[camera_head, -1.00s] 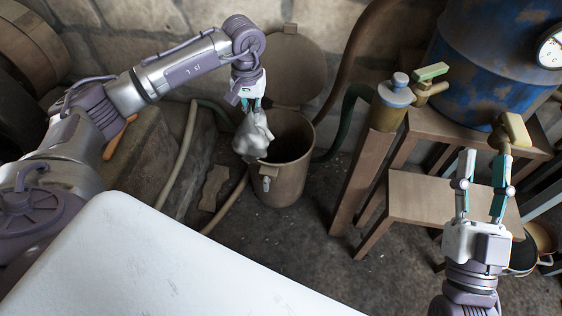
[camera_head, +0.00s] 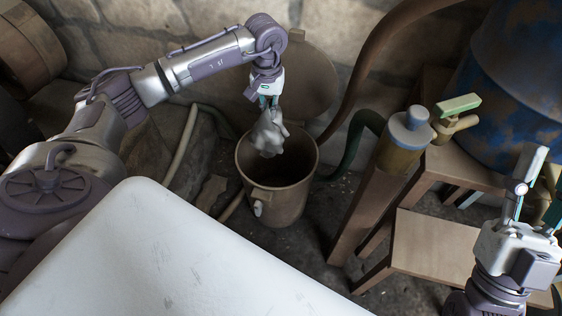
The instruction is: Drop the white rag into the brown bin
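The white rag (camera_head: 268,134) hangs crumpled and greyish from my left gripper (camera_head: 268,101), which is shut on its top. The rag is over the mouth of the brown bin (camera_head: 276,206). I cannot tell whether its lower end is inside the rim. The bin stands upright on the floor with its round lid (camera_head: 305,84) tipped back behind it. My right gripper (camera_head: 533,178) is at the lower right, pointing up, with no object visible in it. Its fingers overlap from this angle, so the gap between them is unclear.
A blue rusty drum (camera_head: 510,85) is behind. Hoses run near the bin. A white surface (camera_head: 160,260) fills the lower left.

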